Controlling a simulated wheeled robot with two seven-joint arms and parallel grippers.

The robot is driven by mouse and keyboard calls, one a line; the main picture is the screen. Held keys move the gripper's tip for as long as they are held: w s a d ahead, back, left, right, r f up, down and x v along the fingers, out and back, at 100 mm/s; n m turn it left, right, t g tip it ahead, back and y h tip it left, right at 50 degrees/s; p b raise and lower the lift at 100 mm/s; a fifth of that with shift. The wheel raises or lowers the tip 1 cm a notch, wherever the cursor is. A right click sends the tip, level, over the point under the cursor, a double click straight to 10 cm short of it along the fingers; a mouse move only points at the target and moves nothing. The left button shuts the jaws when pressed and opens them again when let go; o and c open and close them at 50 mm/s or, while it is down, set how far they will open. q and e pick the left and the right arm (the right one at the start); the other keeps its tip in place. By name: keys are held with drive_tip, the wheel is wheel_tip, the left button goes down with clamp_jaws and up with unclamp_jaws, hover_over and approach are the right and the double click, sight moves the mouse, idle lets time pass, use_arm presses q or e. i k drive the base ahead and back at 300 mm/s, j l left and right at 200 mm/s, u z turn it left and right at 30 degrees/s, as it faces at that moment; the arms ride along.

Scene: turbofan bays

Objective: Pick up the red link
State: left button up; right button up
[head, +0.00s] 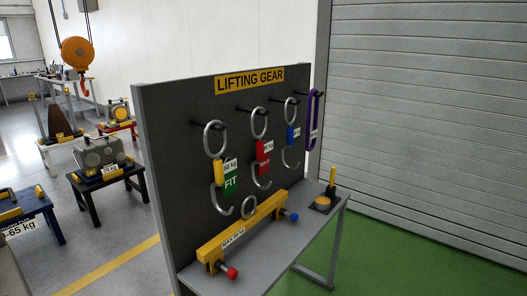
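The red link (261,152) hangs on a peg of the dark board marked LIFTING GEAR (165,125). It has a steel ring at its top and a steel hook below. Beside its red body are a small white weight label, too small to read surely, and a red tag (264,168). It hangs between a yellow link (219,171) on its left and a blue link (290,137) on its right. Neither of my grippers is in view.
A purple sling (313,105) hangs at the board's right end. A grey shelf table (262,258) below carries a yellow lifting beam (240,229) with red and blue knobs. A roller door (430,130) stands at right. Green floor (390,260) in front of it is clear.

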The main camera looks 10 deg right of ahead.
sight(261, 148)
drive_tip(key=i+l, duration=0.1)
drive_tip(key=l, duration=0.35)
drive_tip(key=i+l, duration=0.1)
drive_tip(key=l, duration=0.4)
drive_tip(key=i+l, duration=0.1)
drive_tip(key=l, duration=0.35)
